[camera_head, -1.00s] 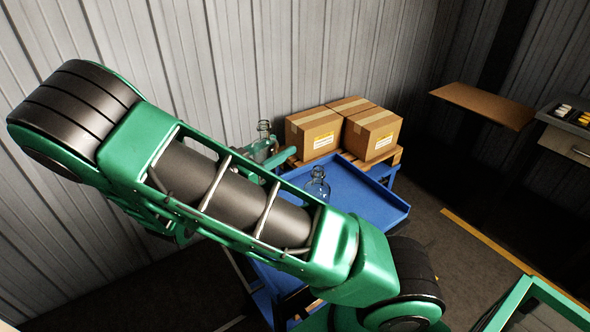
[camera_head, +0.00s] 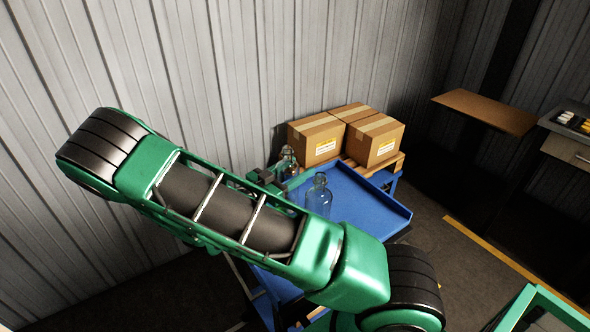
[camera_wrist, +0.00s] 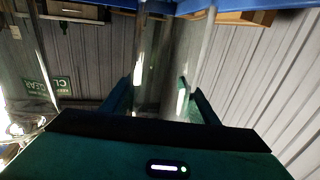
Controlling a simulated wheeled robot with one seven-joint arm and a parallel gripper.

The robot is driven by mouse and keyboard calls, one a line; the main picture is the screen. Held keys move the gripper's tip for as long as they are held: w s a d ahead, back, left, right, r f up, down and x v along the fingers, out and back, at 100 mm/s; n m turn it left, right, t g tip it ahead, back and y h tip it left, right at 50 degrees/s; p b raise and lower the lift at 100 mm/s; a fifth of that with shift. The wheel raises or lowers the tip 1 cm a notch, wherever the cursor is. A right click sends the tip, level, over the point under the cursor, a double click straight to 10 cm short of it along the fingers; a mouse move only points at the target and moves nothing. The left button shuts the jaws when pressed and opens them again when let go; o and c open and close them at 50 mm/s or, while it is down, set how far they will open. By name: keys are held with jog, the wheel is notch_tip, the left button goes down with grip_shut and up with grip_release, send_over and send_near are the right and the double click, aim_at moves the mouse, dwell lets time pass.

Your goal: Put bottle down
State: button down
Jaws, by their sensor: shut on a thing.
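My gripper (camera_head: 277,174) is shut on a clear glass bottle (camera_head: 288,157) at the left back side of the blue cart top (camera_head: 362,195). The held bottle looks upright; its lower part is hidden by my gripper and arm, so I cannot tell whether it touches the cart. In the wrist view the see-through bottle (camera_wrist: 165,60) is between the fingers of my gripper (camera_wrist: 160,100). A second clear bottle (camera_head: 319,197) stands upright on the cart, nearer and to the right of the held one.
Several cardboard boxes (camera_head: 376,143) sit on a wooden pallet (camera_head: 395,164) at the cart's back. A ribbed wall (camera_head: 240,70) rises close behind. The cart's right part is clear. A brown board (camera_head: 487,110) is at the right.

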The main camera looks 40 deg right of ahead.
aim_at(279, 179)
jog(key=c, duration=0.7)
grip_release()
jog(key=shift+a, duration=0.1)
jog(key=a, duration=0.4)
jog(key=s+a, duration=0.1)
jog(key=a, duration=0.2)
jog(key=s+a, duration=0.1)
jog(key=a, duration=0.3)
jog(key=shift+s+a, duration=0.15)
jog(key=shift+a, duration=0.2)
